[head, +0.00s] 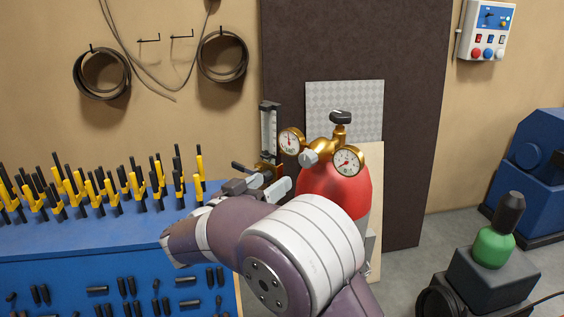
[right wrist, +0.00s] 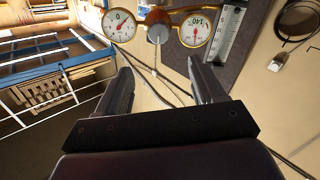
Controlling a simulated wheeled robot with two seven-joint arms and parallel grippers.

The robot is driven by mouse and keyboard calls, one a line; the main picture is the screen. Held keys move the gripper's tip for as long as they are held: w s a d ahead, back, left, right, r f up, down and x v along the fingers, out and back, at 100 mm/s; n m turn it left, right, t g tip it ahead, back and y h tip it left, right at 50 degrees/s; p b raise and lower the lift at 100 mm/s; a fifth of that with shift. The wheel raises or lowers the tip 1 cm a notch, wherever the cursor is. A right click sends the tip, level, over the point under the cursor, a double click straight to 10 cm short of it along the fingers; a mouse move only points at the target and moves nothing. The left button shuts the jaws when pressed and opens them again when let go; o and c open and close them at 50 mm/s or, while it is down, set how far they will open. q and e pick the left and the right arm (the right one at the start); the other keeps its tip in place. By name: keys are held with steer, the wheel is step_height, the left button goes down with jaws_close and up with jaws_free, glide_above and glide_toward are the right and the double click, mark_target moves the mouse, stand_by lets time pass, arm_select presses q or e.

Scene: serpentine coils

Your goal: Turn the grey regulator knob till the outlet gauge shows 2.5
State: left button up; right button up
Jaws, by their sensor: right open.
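The grey regulator knob (head: 309,158) sits at the front of a brass regulator (head: 325,146) on a red cylinder (head: 335,185). A round white gauge stands on each side of it: the left gauge (head: 290,141) and the right gauge (head: 347,160). I cannot read their values surely or tell which is the outlet. In the right wrist view the knob (right wrist: 158,33) lies beyond the fingertips, between the two gauges. My right gripper (head: 264,182) is open and empty, apart from the knob; its two fingers (right wrist: 158,67) point toward it. My left gripper is out of view.
A black valve handle (head: 341,117) tops the cylinder. A blue bench (head: 110,245) with a row of yellow-black tools is at the left. A green-topped device (head: 493,247) stands at the right.

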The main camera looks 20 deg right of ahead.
steer(key=p, duration=0.2)
glide_toward(305, 160)
steer(key=d, duration=0.2)
steer(key=w+d+p, duration=0.4)
steer(key=shift+r, duration=0.4)
steer(key=d, duration=0.2)
steer(key=w+d+f, duration=0.1)
steer(key=shift+d, duration=0.1)
steer(key=shift+s+r, duration=0.1)
steer(key=shift+a, duration=0.45)
steer(key=c, duration=0.5)
steer(key=shift+a+r, duration=0.1)
steer(key=c, duration=0.5)
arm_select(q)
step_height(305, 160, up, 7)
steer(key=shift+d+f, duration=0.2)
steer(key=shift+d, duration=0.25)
arm_select(e)
steer(key=shift+c, duration=0.3)
